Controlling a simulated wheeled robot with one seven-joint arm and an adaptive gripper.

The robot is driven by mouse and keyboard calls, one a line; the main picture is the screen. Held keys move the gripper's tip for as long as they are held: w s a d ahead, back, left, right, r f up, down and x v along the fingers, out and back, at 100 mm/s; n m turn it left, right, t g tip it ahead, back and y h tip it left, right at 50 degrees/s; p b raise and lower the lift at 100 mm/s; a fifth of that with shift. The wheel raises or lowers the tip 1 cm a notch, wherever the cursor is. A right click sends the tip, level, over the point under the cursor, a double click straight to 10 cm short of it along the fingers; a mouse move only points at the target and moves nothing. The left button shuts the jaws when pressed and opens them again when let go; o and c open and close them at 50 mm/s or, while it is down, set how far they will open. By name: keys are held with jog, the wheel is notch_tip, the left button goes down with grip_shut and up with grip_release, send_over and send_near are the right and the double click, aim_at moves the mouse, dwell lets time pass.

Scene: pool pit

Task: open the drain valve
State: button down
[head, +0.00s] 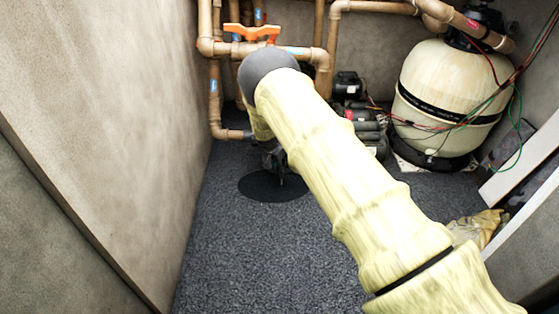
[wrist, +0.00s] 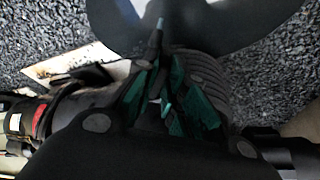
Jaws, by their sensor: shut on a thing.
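My gripper (wrist: 160,62), with dark fingers and teal pads, is closed in the wrist view around a small, thin grey stem (wrist: 158,27). The stem stands in front of a dark round disc (wrist: 215,38); I cannot tell for sure whether it is part of the drain valve. In the head view my gripper (head: 277,163) is low, just above the dark disc (head: 270,190) on the floor, partly hidden by my arm. A valve with an orange handle (head: 252,32) sits on the tan pipes, above and apart from my gripper.
Tan pipes (head: 215,105) run along the back wall. A pump (head: 362,120) stands right of my gripper, and a large cream filter tank (head: 447,90) with loose wires stands at the back right. A crumpled yellowish cloth (head: 480,228) lies at right. The front gravel floor is clear.

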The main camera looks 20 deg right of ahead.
jog(key=n+p, duration=0.1)
jog(key=p, duration=0.1)
jog(key=n+y+p, duration=0.1)
jog(key=n+p, duration=0.1)
jog(key=n+t+p, duration=0.1)
jog(key=p, duration=0.1)
jog(key=shift+s+d+r, duration=0.2)
jog(key=shift+s+d, duration=0.1)
jog(key=shift+d+f+n+y+p, duration=0.15)
jog(key=shift+n+y+p, duration=0.55)
jog(key=shift+n+p, duration=0.55)
jog(key=shift+f+n, duration=0.1)
jog(key=shift+n, duration=0.25)
jog(key=c, duration=1.8)
grip_release()
jog(key=shift+o, duration=0.2)
jog(key=v, duration=1.2)
jog(key=shift+s, duration=0.3)
jog(key=shift+f, duration=0.1)
